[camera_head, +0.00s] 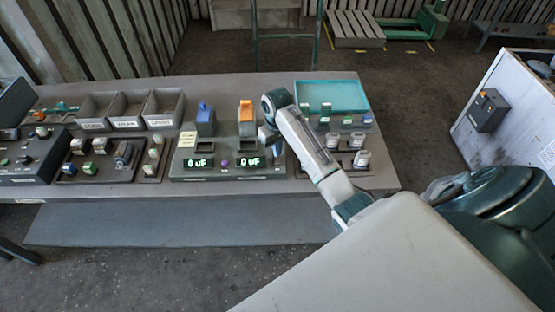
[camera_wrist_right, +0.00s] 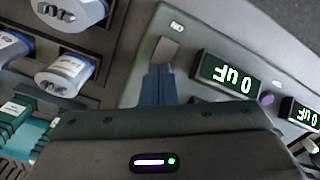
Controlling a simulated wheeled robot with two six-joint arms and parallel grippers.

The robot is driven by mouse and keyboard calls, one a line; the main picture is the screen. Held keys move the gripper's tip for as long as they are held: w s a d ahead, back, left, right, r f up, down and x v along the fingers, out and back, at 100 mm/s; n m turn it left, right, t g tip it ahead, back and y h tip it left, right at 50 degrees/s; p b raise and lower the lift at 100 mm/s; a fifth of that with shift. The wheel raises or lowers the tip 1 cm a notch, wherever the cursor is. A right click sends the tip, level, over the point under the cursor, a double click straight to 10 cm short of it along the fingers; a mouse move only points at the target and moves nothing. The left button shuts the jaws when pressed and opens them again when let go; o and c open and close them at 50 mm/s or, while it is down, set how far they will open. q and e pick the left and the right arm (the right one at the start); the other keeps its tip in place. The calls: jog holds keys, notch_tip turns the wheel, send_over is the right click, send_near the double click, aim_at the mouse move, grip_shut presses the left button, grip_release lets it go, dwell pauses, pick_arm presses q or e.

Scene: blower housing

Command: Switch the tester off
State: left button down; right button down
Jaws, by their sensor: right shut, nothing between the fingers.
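The tester (camera_head: 228,172) is a grey box on the bench with two lit green displays, the left reading "0 uF" (camera_head: 199,162) and the right "0 uF" (camera_head: 249,161). A purple button (camera_head: 225,162) sits between them. It also shows in the right wrist view (camera_wrist_right: 266,99). A blue upright part (camera_head: 205,117) and an orange one (camera_head: 246,113) stand at the tester's back. My right gripper (camera_wrist_right: 158,82) is shut and empty, its fingertips close to a small grey labelled piece (camera_wrist_right: 166,50) on the tester's panel; contact cannot be told. My left gripper is out of view.
A rack of white-and-blue capacitors (camera_wrist_right: 66,75) lies right of the tester, with a teal tray (camera_head: 333,95) behind. Three grey bins (camera_head: 130,105) and a tray of parts (camera_head: 105,165) lie left. A white cabinet (camera_head: 490,140) stands right.

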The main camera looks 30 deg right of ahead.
jog(key=shift+f, duration=0.8)
jog(key=shift+r, duration=0.1)
notch_tip(320, 180, up, 2)
jog(key=shift+p, duration=0.4)
jog(key=shift+r, duration=2.45)
jog(key=shift+f, duration=0.1)
